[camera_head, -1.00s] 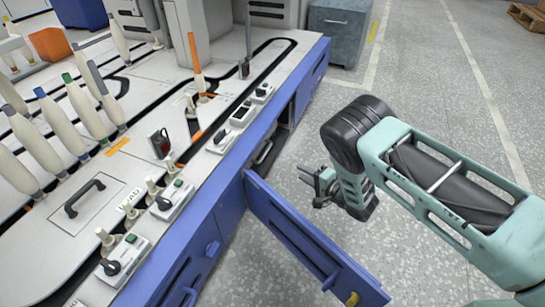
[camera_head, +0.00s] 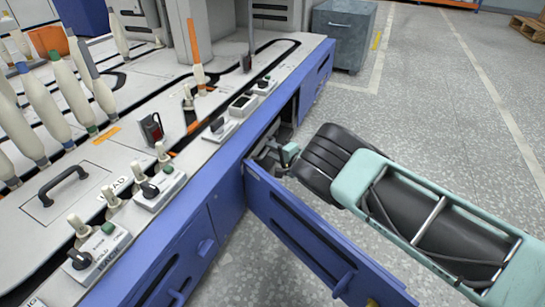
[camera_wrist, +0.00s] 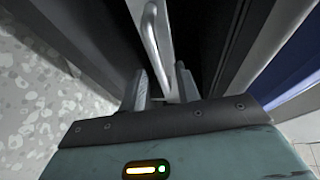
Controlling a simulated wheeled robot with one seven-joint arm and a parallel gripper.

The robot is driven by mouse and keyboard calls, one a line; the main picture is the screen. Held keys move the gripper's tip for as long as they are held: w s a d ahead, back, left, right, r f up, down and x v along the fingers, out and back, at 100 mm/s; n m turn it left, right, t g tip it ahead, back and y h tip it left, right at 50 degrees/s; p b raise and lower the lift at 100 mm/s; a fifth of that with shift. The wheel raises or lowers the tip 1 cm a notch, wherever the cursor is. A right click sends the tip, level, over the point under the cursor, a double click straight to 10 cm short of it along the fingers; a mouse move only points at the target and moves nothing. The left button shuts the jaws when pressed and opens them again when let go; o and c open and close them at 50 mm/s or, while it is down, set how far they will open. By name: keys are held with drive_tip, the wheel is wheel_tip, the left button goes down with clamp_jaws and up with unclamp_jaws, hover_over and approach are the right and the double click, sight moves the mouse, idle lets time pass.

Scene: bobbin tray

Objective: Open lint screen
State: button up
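My gripper (camera_wrist: 161,72) is open in the wrist view, its two fingers apart. A pale bar handle (camera_wrist: 151,35) lies just ahead of the fingertips and runs down toward the gap between them. Contact with it cannot be told. Dark panels stand on both sides of the handle; which surface is the lint screen is not clear. In the head view my gripper (camera_head: 272,155) reaches into the opening in the blue cabinet front, partly hidden by my wrist. The handle is hidden there.
A blue cabinet door (camera_head: 300,235) stands swung open below my arm. The machine's white top (camera_head: 120,150) carries switch boxes (camera_head: 160,187) and bobbins (camera_head: 70,95). A grey bin (camera_head: 342,35) stands behind.

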drive_tip(key=shift+w+a, duration=0.1)
drive_tip(key=shift+a, duration=0.1)
clamp_jaws()
drive_tip(key=shift+d+r, duration=0.1)
drive_tip(key=shift+d, duration=0.05)
drive_tip(key=s+d+p, duration=0.4)
drive_tip(key=d+p, duration=0.4)
drive_tip(key=d, duration=0.4)
drive_tip(key=s+d+p, duration=0.5)
drive_tip(key=d+p, duration=0.3)
drive_tip(key=d, duration=0.4)
drive_tip(key=shift+d, duration=0.2)
